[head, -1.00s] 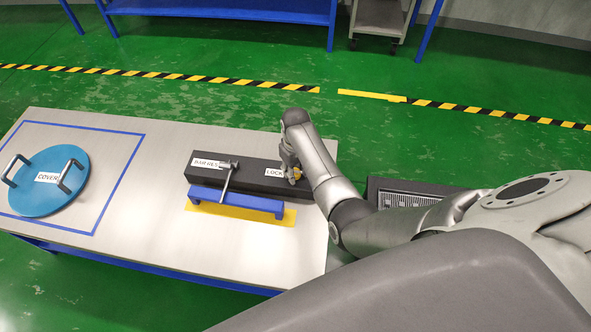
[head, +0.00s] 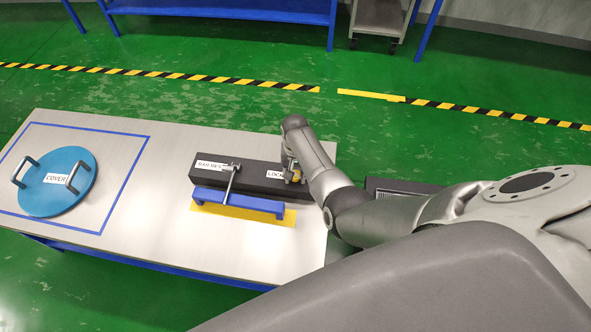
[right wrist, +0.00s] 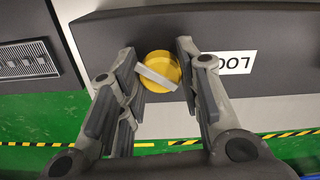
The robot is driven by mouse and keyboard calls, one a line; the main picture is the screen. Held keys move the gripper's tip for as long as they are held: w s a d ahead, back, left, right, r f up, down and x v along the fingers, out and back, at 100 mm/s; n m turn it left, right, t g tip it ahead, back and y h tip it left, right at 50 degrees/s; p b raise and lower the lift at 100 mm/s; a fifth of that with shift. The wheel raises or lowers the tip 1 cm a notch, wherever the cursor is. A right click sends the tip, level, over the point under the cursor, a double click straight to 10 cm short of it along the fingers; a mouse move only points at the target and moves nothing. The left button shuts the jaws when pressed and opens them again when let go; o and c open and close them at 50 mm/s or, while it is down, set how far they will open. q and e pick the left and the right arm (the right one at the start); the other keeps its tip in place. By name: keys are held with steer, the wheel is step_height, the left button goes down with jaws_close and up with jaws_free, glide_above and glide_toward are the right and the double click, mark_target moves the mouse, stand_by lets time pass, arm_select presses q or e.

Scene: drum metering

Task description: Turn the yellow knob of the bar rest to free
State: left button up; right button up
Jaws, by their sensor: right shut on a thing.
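The bar rest (head: 238,174) is a long dark box on the table, with a "BAR REST" label on its left part and a "LOCK" label (head: 275,174) near its right end. The yellow knob (head: 297,178) sits beside the "LOCK" label. In the right wrist view the knob (right wrist: 164,62) is round, with a pale bar lying slantwise across it. My right gripper (head: 292,168) reaches the knob from above; in the right wrist view its fingers (right wrist: 157,58) are closed on either side of it. My left gripper is out of view.
A blue bracket (head: 240,204) with a metal handle (head: 230,182) stands in front of the box on a yellow patch. A blue round cover (head: 45,196) with two handles lies at the left of the table (head: 150,225). A dark grilled unit (right wrist: 28,62) is beside the table.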

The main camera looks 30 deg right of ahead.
steer(key=m+p, duration=0.1)
steer(key=m, duration=0.4)
steer(key=shift+w+m, duration=0.1)
steer(key=shift+m, duration=0.2)
steer(key=m, duration=0.4)
steer(key=shift+m, duration=0.4)
steer(key=o, duration=1)
step_height(320, 180, up, 12)
stand_by(0.4)
stand_by(0.5)
